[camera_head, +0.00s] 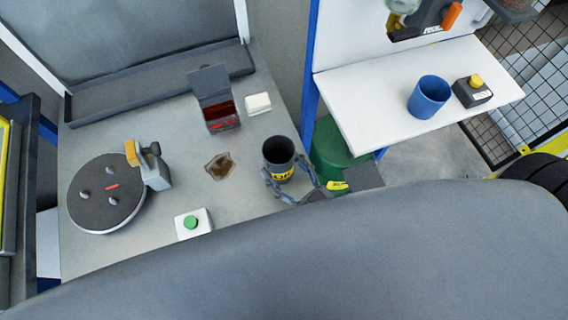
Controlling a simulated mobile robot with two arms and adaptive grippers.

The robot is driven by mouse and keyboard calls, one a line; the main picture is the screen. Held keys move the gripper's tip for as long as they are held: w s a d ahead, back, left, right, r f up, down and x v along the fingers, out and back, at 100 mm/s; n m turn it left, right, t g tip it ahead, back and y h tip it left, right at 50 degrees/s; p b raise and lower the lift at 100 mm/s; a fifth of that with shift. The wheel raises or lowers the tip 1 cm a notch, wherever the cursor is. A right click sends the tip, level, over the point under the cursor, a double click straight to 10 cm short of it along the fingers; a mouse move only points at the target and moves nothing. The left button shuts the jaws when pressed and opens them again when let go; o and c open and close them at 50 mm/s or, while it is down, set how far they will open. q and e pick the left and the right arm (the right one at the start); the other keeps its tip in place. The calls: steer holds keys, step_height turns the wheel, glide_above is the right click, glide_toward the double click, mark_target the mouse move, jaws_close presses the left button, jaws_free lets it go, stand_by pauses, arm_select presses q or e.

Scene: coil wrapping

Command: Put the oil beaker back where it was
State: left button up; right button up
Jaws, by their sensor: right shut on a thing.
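The oil beaker (279,152) is a dark grey cup with a yellow label, upright with its open top facing up. It is at the right side of the grey worktable (150,245). My right gripper (287,178) is shut around the beaker from the front right, with a finger on each side. I cannot tell whether the beaker's base touches the table. A brown oily patch (219,166) lies on the table just left of the beaker. My left gripper is not in view.
On the worktable are a round turntable (105,205), a white box with a green button (192,223), an open box with red contents (218,113) and a white block (258,104). A white shelf (365,90) at right holds a blue cup (429,97). A green bin (330,150) stands below.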

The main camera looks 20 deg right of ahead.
steer(key=shift+f, duration=0.1)
steer(key=o, duration=1.4)
steer(key=shift+b+v, duration=1.25)
steer(key=shift+v, duration=4.75)
